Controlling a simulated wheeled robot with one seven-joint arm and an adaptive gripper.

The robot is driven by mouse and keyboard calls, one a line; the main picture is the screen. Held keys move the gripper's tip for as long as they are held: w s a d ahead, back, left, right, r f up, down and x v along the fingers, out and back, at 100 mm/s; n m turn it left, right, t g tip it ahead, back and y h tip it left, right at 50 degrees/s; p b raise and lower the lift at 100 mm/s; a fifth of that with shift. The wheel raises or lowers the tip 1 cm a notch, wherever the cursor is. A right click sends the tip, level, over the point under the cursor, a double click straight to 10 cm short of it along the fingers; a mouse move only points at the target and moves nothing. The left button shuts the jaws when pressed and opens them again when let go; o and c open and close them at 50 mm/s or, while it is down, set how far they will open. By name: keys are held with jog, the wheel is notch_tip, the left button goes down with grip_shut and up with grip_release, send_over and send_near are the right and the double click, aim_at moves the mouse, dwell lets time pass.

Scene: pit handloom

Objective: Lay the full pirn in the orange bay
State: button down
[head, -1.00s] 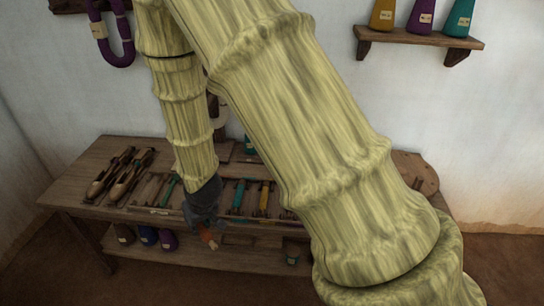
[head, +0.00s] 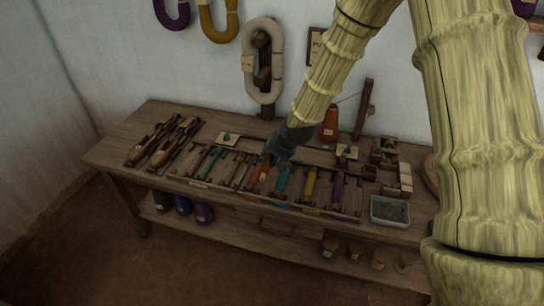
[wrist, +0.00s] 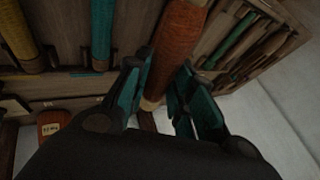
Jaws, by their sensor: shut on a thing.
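The full pirn (wrist: 178,45), wound in orange-brown thread, is between the fingers of my gripper (wrist: 163,88) in the wrist view. My gripper is shut on it near its lower end in that view. In the head view my gripper (head: 270,158) is low over the middle of the divided tray (head: 200,184) on the bench. Orange (head: 262,174) shows just under the fingers there, between the green and teal pirns. My gripper partly hides that spot. I cannot tell whether the pirn touches the bay floor.
A teal pirn (head: 282,180), a yellow pirn (head: 310,184) and a purple pirn (head: 338,190) lie to the right, a green pirn (head: 211,160) to the left. Shuttles (head: 165,142) lie at far left. An orange cone (head: 330,125) stands behind; a grey dish (head: 390,211) is at right.

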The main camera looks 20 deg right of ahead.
jog(key=w+d, duration=0.1)
jog(key=w+d+m, duration=0.1)
jog(key=w, duration=0.1)
jog(key=shift+f+m+t+b, duration=0.3)
jog(key=shift+f+t+b, duration=0.05)
jog(key=shift+t+b, duration=0.05)
jog(key=shift+f+b, duration=2.15)
jog(key=shift+f, duration=0.55)
jog(key=shift+f+b, duration=0.3)
jog(key=shift+f, duration=1.2)
jog(key=c, duration=1.2)
grip_release()
jog(key=shift+o, duration=0.3)
jog(key=shift+s, duration=0.1)
jog(key=shift+o, duration=1)
jog(key=shift+s+f, duration=0.15)
